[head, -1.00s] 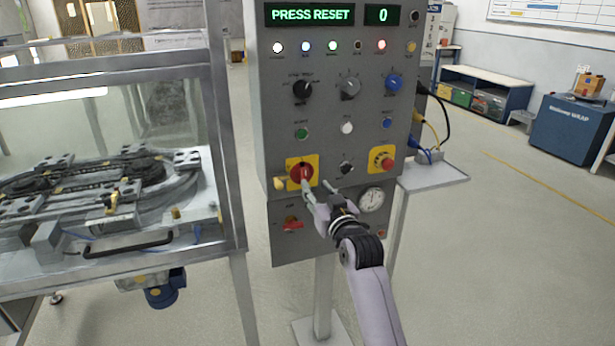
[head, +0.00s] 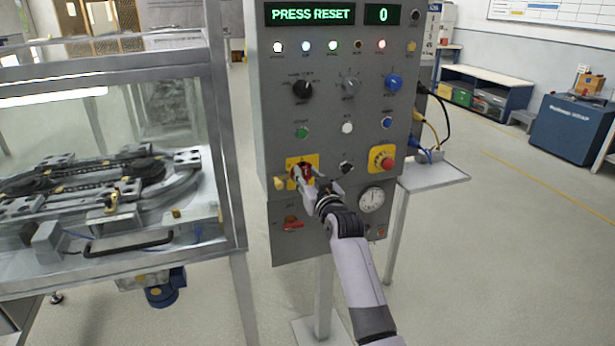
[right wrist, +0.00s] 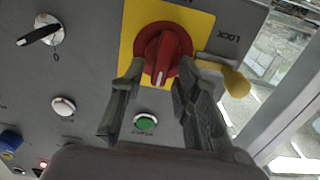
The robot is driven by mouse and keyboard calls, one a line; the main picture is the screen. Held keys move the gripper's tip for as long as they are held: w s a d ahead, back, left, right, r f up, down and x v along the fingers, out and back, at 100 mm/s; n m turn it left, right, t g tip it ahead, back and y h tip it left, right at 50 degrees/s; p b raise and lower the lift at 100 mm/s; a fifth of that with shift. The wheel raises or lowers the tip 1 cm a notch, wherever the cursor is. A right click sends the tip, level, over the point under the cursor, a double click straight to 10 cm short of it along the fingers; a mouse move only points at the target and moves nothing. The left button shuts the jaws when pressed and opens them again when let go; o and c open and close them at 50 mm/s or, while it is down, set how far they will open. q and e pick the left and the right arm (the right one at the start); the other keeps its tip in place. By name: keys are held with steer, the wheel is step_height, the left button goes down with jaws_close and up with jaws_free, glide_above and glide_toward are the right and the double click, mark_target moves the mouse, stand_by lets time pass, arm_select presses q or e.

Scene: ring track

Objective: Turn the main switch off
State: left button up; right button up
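The main switch is a red rotary knob (head: 297,173) on a yellow plate (head: 290,162), low on the left of the grey control panel. In the right wrist view the red knob (right wrist: 163,48) shows large. Its white mark points towards the green button, so the handle stands upright on the panel. My right gripper (head: 306,178) is at the knob and partly hides it. In the right wrist view the fingers (right wrist: 158,76) are apart, one on each side of the knob. I cannot tell whether they touch it. My left gripper is not in view.
A yellow lock piece (right wrist: 230,80) sticks out beside the knob, close to one finger. The glazed track enclosure (head: 226,150) stands left of the panel.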

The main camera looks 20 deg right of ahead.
jaws_close()
stand_by(0.5)
steer(key=n+p, duration=0.2)
steer(key=n, duration=0.2)
steer(key=shift+a, duration=0.2)
steer(key=n+p, duration=0.1)
steer(key=n, duration=0.2)
steer(key=shift+a+f+n+p, duration=0.1)
steer(key=shift+a+n+p, duration=0.1)
steer(key=shift+n+p, duration=0.15)
steer(key=n, duration=0.3)
steer(key=f+n+p, duration=0.1)
steer(key=n, duration=0.6)
steer(key=shift+a+f, duration=0.15)
steer(key=shift+a, duration=0.15)
steer(key=shift+n, duration=0.25)
